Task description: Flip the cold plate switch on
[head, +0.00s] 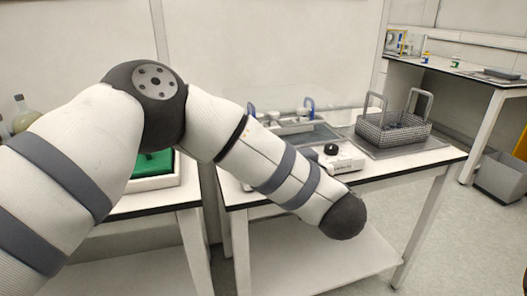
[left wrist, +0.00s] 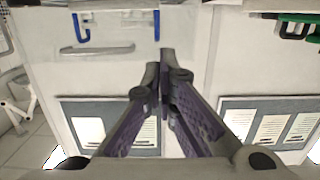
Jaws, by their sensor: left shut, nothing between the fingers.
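A white device with a black knob (head: 331,150) stands on the middle table in the head view, partly behind my left arm. I cannot tell for sure that it is the cold plate, and I cannot make out a switch. My left gripper is hidden in the head view, where my left arm crosses in front of the table. In the left wrist view my left gripper (left wrist: 166,58) is shut and empty, its fingertips together over a pale surface near two blue hooked parts (left wrist: 157,25). My right gripper is in neither view.
A wire basket (head: 392,130) with raised handles stands on a grey mat at the table's right. A tray with blue handles (head: 309,105) is at the back. A green item (head: 153,164) lies in a white tray on the left table. A grey bin (head: 500,178) stands far right.

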